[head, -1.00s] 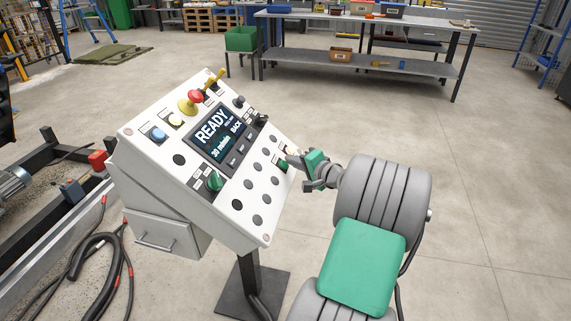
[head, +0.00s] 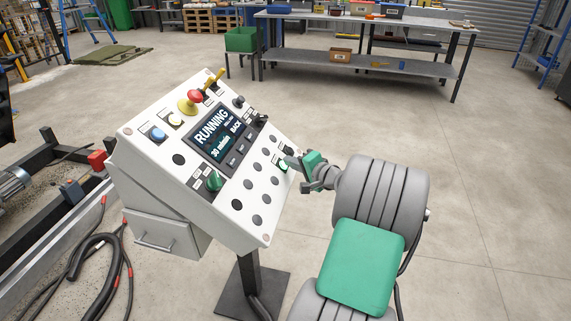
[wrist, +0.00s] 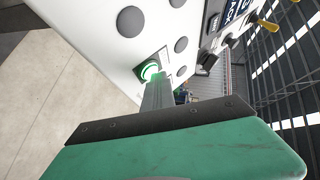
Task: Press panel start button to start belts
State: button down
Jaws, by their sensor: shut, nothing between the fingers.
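The white control panel (head: 185,160) stands tilted on a post in the head view.
A red mushroom button (head: 195,97) on a yellow base, a blue button (head: 159,134) and a green knob (head: 213,181) sit on the same panel. A workbench (head: 365,67) stands behind. Black hoses (head: 85,262) lie on the floor at left. The floor at right is clear.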

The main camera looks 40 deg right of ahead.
jog(key=shift+s+d+r+p, duration=0.3)
jog(key=shift+s+r+p, duration=0.2)
jog(key=shift+r, duration=0.15)
jog(key=shift+r, duration=0.1)
jog(key=r+p, duration=0.1)
jog(key=s+d+r+p, duration=0.1)
jog(key=s+d+r, duration=0.1)
jog(key=shift+s+r+p, duration=0.2)
jog(key=shift+r+p, duration=0.1)
jog(key=shift+p, duration=0.1)
dwell(0.5)
